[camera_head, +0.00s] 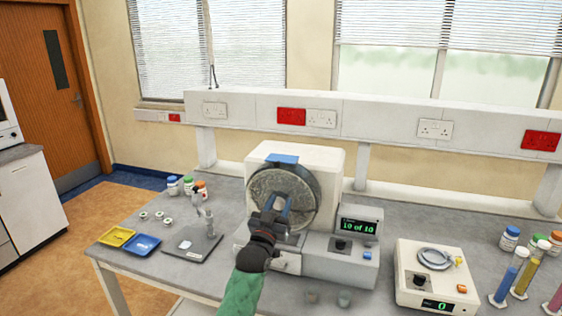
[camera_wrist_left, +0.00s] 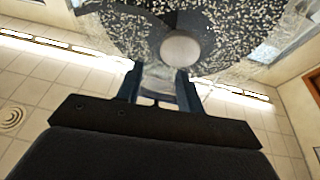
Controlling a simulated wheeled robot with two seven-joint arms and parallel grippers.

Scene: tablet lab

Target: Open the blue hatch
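A blue flat piece, which looks like the blue hatch (camera_head: 282,158), sits at the top rim of a round speckled drum (camera_head: 262,184) on the front of a white machine (camera_head: 327,160). My left gripper (camera_head: 277,197) is in front of the drum's middle, below the blue piece and apart from it. Its fingers are spread. In the left wrist view the fingers (camera_wrist_left: 158,78) stand apart below the drum's pale round hub (camera_wrist_left: 181,48), with a pale clear surface showing between them. I cannot tell whether they touch the drum. My right gripper is not in view.
A control box (camera_head: 358,232) reading "10 of 10" stands right of the drum. Further right is a white device (camera_head: 408,290) with coiled tubing. Left are a small stand (camera_head: 190,247), a yellow tray (camera_head: 117,237), a blue tray (camera_head: 142,245) and small bottles.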

